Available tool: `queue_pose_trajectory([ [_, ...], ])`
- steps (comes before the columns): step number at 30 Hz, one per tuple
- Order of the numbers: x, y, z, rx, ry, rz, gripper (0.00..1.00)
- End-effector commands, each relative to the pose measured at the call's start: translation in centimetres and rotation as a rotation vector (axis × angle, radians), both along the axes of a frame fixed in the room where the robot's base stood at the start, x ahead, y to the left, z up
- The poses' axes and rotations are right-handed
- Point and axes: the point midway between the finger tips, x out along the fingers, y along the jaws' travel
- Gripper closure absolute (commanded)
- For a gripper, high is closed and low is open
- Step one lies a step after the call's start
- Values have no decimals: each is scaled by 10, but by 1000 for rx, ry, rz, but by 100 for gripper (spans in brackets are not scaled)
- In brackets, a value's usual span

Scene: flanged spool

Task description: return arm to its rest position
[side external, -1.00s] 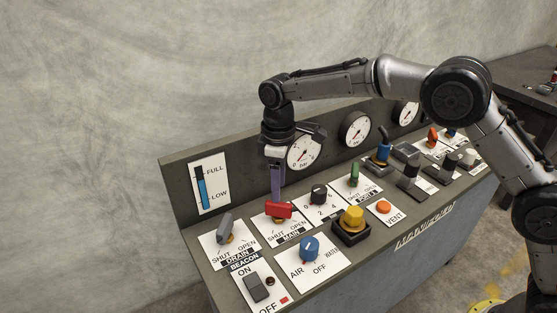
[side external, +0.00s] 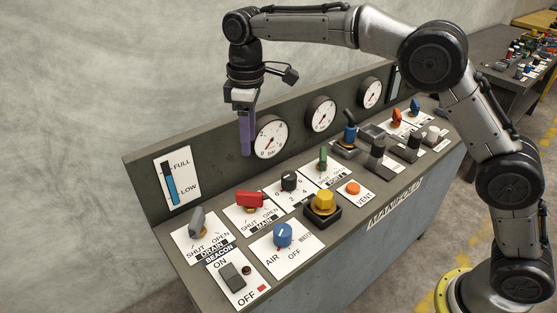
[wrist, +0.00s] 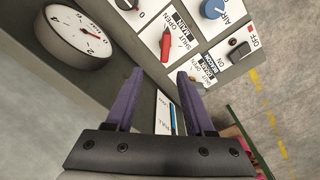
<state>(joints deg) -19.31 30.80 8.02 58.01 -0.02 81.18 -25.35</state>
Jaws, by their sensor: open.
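My gripper (side external: 246,150) hangs fingers-down above the back of the control console (side external: 350,238), in front of the left dial gauge (side external: 268,137). In the wrist view its two purple fingers (wrist: 157,88) are spread apart with nothing between them. In the side view the fingers overlap, so the gap is hidden there. The red MAIN handle (side external: 250,199) lies below the fingers, apart from them. It also shows in the wrist view (wrist: 166,44). My arm is raised and bent over the console.
The panel carries a grey DRAIN handle (side external: 197,221), a blue AIR/WATER knob (side external: 283,235), a yellow knob (side external: 323,200), an orange VENT button (side external: 353,188) and a green handle (side external: 323,158). A dark table with small parts (side external: 520,60) stands at back right. Air above the console is free.

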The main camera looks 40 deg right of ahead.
Motion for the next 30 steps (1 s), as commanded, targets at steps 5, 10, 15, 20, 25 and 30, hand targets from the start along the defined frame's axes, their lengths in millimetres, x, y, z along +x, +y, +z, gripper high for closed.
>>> queue_pose_trajectory([
  [5,-27,-43,77,35,-110,-64,46],
  [10,-81,-87,124,57,-193,-148,46],
  [15,-143,-122,145,80,-270,-255,46],
  [20,-206,-148,142,101,-338,-365,46],
  [25,-272,-167,113,129,-403,-495,46],
  [30,-320,-175,66,155,-439,-615,46],
])
